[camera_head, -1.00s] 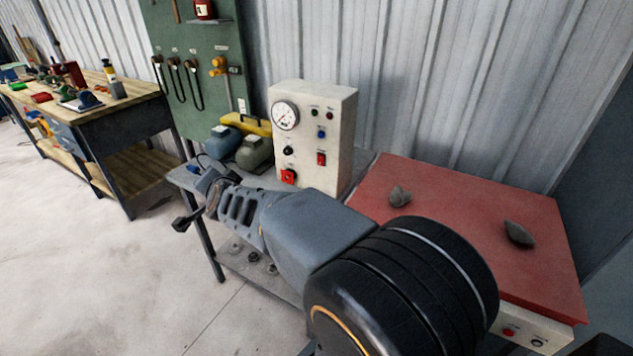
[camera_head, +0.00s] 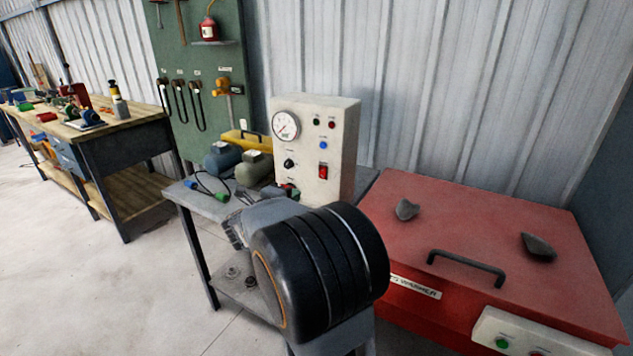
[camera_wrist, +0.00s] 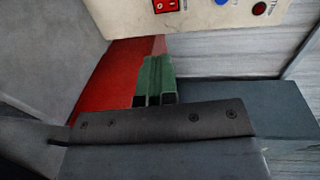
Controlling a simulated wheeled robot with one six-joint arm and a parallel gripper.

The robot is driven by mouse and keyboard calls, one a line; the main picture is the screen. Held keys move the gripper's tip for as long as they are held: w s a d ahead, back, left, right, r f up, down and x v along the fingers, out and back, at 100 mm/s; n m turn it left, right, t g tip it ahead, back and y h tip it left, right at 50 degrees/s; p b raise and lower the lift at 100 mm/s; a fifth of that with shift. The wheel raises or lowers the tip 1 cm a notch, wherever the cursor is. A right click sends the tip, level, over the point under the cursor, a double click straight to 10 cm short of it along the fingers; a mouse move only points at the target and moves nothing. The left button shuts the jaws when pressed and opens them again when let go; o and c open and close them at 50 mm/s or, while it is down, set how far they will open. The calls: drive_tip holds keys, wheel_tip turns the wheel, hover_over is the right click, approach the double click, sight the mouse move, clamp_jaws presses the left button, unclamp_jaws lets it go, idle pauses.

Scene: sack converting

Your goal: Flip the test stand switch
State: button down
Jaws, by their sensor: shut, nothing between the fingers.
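The test stand (camera_head: 340,130) is a white upright box with a dial gauge (camera_head: 286,126) and several controls on its front. A red rocker switch (camera_head: 323,171) sits low on the right of that face, below a bright blue lamp (camera_head: 323,145). My gripper is mostly hidden behind my arm in the head view, low in front of the stand. In the wrist view my gripper (camera_wrist: 155,62) has its green fingers together and empty. Their tips point at the panel, apart from the red switch (camera_wrist: 165,5) in the picture, which is cut off at the top edge.
Two motors (camera_head: 222,160) and a yellow case (camera_head: 246,140) stand left of the stand on the grey bench (camera_head: 213,207). A red washer (camera_head: 455,215) with a handle (camera_head: 467,266) stands to the right. A wooden workbench (camera_head: 140,112) is at far left, with open floor before it.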

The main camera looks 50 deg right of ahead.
sight(322, 176)
drive_tip(key=x, duration=1.4)
drive_tip(key=shift+b, duration=0.3)
drive_tip(key=shift+d+f+b, duration=0.15)
drive_tip(key=shift+f+b, duration=0.35)
drive_tip(key=shift+b, duration=0.6)
drive_tip(key=h+b, duration=0.1)
drive_tip(key=b, duration=0.2)
drive_tip(key=shift+d+f+b, duration=0.1)
drive_tip(key=shift+b, duration=0.2)
drive_tip(key=shift+r, duration=0.55)
drive_tip(key=shift+a+f, duration=0.2)
drive_tip(key=v, duration=1.3)
drive_tip(key=shift+a+f, duration=0.35)
drive_tip(key=shift+f, duration=0.35)
drive_tip(key=shift+s, duration=0.15)
